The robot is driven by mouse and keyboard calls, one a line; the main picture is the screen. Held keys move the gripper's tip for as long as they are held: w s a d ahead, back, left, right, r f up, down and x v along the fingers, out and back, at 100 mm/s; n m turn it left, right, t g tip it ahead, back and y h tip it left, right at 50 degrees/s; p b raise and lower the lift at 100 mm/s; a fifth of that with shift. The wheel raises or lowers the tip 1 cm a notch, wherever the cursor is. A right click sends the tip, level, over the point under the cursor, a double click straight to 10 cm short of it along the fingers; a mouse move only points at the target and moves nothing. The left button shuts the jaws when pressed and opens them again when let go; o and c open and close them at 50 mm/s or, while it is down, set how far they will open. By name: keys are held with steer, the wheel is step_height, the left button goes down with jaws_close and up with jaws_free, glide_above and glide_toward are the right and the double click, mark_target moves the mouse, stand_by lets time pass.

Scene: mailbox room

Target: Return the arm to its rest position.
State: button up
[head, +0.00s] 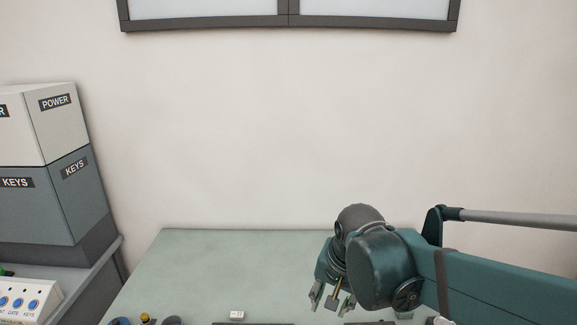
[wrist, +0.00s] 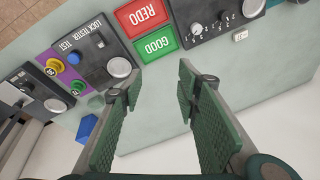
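My gripper (head: 331,302) hangs over the pale green table (head: 220,262), right of its middle, in the head view. My teal arm reaches in from the right edge. In the wrist view my gripper (wrist: 160,78) has its two green padded fingers spread apart. Only bare table shows between them, so it is open and empty. No rest position is marked in either view.
POWER and KEYS boxes (head: 40,195) stand left.

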steer(key=s+d+r+n+t, duration=0.2)
steer(key=s+d+n+t, duration=0.2)
steer(key=s+d, duration=0.5)
steer(key=shift+s+d+r+n+h, duration=0.35)
steer(key=shift+d+n, duration=0.25)
steer(key=shift+d, duration=0.65)
steer(key=shift+f, duration=0.1)
stand_by(2.1)
